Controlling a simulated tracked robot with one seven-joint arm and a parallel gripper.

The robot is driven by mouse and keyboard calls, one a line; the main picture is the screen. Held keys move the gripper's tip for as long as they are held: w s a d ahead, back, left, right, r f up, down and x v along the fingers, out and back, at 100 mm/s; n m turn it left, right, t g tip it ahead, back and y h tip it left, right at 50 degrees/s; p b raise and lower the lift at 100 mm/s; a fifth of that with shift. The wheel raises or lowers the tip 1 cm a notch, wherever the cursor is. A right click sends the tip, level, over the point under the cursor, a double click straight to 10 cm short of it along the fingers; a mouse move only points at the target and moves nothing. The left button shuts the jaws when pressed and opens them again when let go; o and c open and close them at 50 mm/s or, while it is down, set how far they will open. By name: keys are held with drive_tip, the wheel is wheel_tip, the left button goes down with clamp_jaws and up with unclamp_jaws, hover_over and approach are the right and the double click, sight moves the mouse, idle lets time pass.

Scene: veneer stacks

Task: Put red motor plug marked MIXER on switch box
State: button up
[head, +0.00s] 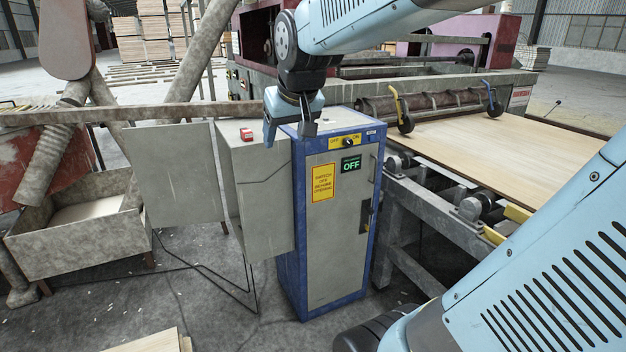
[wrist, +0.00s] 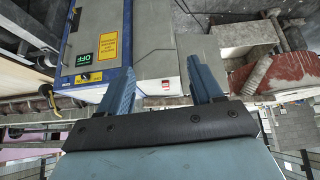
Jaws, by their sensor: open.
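A small red and white block (head: 246,134), likely the red motor plug, sits on top of the grey box (head: 265,205) beside the blue-framed cabinet (head: 333,235). Any MIXER marking is too small to read. It also shows in the wrist view (wrist: 166,85), between and beyond my fingers. My gripper (head: 290,138) is above the cabinet's top left edge, to the right of the red block and apart from it. In the wrist view my gripper (wrist: 161,64) is open, with nothing between the fingers.
A grey door panel (head: 175,172) stands open left of the grey box. The cabinet has a yellow warning sign (head: 323,182) and a green OFF display (head: 350,164). A roller conveyor with a veneer sheet (head: 490,150) stands right. A grey bin (head: 75,235) stands left.

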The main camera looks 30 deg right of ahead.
drive_tip(key=s+f+g, duration=0.1)
drive_tip(key=s+f, duration=0.3)
drive_tip(key=s, duration=0.9)
drive_tip(key=shift+s, duration=0.3)
